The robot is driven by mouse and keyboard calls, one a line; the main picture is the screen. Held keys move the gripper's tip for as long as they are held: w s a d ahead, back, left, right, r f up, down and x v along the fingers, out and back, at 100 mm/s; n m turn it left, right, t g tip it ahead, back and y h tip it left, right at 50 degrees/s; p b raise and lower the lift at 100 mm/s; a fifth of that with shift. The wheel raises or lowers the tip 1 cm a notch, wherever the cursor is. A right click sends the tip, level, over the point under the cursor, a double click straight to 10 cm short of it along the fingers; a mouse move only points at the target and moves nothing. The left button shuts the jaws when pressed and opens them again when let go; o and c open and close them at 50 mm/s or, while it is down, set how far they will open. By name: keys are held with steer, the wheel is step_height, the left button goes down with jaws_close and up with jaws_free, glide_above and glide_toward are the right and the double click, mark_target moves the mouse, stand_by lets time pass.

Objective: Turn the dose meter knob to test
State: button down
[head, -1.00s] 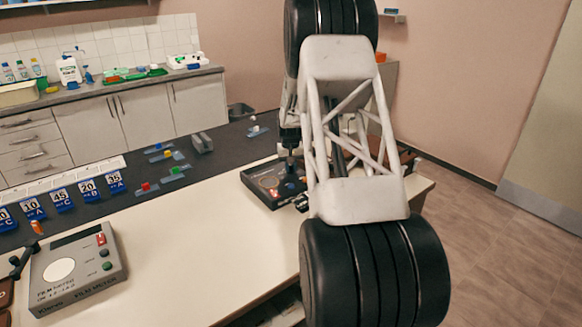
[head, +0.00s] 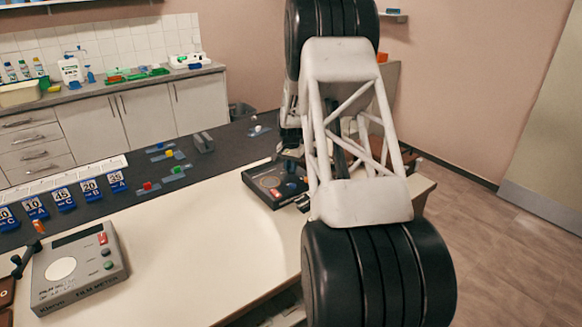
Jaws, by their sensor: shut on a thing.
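A black box with a red-marked dial, which looks like the dose meter (head: 263,187), sits on the white worktop near the middle of the head view. Its right part is behind my arm, and its lettering is too small to read. My gripper (head: 290,160) is at the far right part of this box, partly hidden by my arm. Its fingers are shut at the box's knob, which I cannot make out clearly. Where the knob points does not show.
A grey film meter (head: 75,268) stands at the left front. Blue number markers (head: 63,199) line the dark strip, with several small coloured blocks farther right. The white worktop between the two meters is clear. A sink counter (head: 110,90) runs along the back wall.

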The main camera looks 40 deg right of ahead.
steer(key=c, duration=1.1)
jaws_free()
steer(key=shift+r, duration=0.15)
steer(key=shift+r, duration=3.8)
